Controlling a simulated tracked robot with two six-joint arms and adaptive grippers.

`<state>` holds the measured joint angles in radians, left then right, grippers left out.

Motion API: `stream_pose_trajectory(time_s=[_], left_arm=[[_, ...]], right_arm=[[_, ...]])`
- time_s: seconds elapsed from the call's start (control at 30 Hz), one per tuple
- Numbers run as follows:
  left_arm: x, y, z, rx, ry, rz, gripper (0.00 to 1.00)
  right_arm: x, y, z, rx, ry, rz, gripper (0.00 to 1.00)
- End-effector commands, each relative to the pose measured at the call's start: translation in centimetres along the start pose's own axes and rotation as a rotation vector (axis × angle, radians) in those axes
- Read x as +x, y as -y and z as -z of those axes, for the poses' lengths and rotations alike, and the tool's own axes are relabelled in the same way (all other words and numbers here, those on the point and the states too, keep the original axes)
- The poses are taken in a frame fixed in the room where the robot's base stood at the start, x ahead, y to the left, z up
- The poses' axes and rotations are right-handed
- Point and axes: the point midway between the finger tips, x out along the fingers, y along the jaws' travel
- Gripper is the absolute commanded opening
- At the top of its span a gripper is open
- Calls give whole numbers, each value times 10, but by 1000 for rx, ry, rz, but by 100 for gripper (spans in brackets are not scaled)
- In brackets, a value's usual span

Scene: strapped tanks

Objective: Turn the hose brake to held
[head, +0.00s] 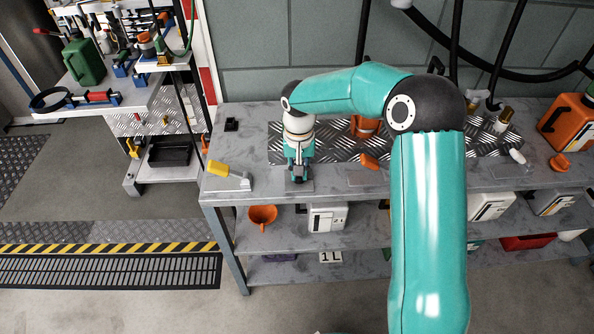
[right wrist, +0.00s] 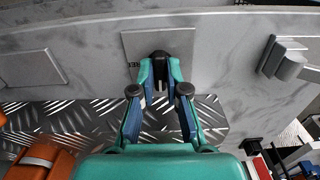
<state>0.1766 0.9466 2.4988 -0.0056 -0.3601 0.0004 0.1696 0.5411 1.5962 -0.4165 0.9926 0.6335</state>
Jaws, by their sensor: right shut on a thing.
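My right gripper (head: 298,178) reaches down onto the front part of the grey bench. In the right wrist view its two fingers (right wrist: 160,78) are closed on a small black knob (right wrist: 159,57), which stands on a square grey plate (right wrist: 182,44). I take this knob to be the hose brake. Dark lettering on the plate is partly covered by the knob and fingers, so I cannot read it or tell the knob's setting. In the head view the gripper hides most of the knob. My left gripper is not in view.
A yellow-handled lever (head: 218,169) sits on the bench left of the gripper. A diamond-tread plate (head: 340,135) lies behind, with orange parts (head: 365,126) on it. An orange canister (head: 565,122) stands at the right. Shelves below hold an orange funnel (head: 262,215) and white boxes (head: 327,216).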

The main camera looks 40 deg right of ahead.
Motion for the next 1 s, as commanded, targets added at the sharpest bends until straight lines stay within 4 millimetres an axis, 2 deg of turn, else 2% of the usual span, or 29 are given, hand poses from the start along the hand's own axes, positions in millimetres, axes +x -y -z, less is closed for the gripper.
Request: stream_pose_trajectory(time_s=[0.03, 0.57, 0.6, 0.73, 1.0], left_arm=[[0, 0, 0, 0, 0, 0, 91], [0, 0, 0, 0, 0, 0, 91], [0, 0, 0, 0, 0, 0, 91], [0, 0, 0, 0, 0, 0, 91], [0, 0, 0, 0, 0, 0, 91]], right_arm=[[-5, 1, 6, -11, -22, 8, 0], [-5, 2, 6, -41, -22, 8, 0], [-4, 2, 6, -41, -22, 8, 17], [-4, 2, 5, -40, -17, 6, 38], [-2, 1, 3, -39, -11, 5, 39]])
